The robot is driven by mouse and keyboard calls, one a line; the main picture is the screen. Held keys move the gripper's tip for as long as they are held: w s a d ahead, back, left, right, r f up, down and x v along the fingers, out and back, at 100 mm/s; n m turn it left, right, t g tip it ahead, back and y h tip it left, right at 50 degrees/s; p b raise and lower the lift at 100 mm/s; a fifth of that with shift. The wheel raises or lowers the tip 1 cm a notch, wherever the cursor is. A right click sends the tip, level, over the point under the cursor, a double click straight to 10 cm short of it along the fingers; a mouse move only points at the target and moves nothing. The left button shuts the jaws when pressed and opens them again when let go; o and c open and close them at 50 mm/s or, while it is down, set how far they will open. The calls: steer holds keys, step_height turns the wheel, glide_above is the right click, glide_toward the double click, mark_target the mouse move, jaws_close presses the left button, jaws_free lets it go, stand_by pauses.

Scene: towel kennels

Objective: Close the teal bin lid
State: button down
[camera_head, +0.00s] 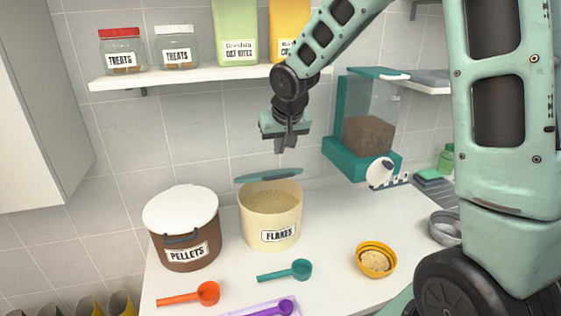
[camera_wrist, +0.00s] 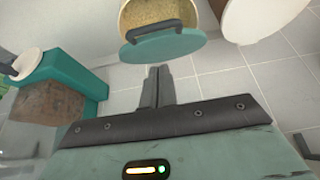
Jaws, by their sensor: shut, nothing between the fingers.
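The cream bin (camera_head: 270,225) labelled FLAKES stands on the counter, full of tan flakes (camera_head: 270,195). Its teal lid (camera_head: 268,174) is raised open at the bin's back edge, on the wall side, seen nearly edge-on. In the wrist view the lid (camera_wrist: 165,48) shows its outer face with a dark handle, and flakes (camera_wrist: 147,14) are visible beyond it. My gripper (camera_head: 286,149) points down above and behind the open lid. Its fingers (camera_wrist: 158,70) are together and empty, with no visible contact with the lid.
A brown PELLETS bin (camera_head: 185,240) with a white lid stands left of it. A teal dispenser (camera_head: 345,140) hangs on the wall to the right. A shelf (camera_head: 200,77) with jars is above. Scoops and a yellow bowl (camera_head: 375,262) lie in front.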

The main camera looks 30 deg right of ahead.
glide_above(281, 177)
steer(key=f, duration=0.4)
steer(key=shift+w+f, duration=0.1)
steer(key=shift+w, duration=0.1)
steer(key=shift+s+f, duration=0.2)
steer(key=shift+f, duration=0.45)
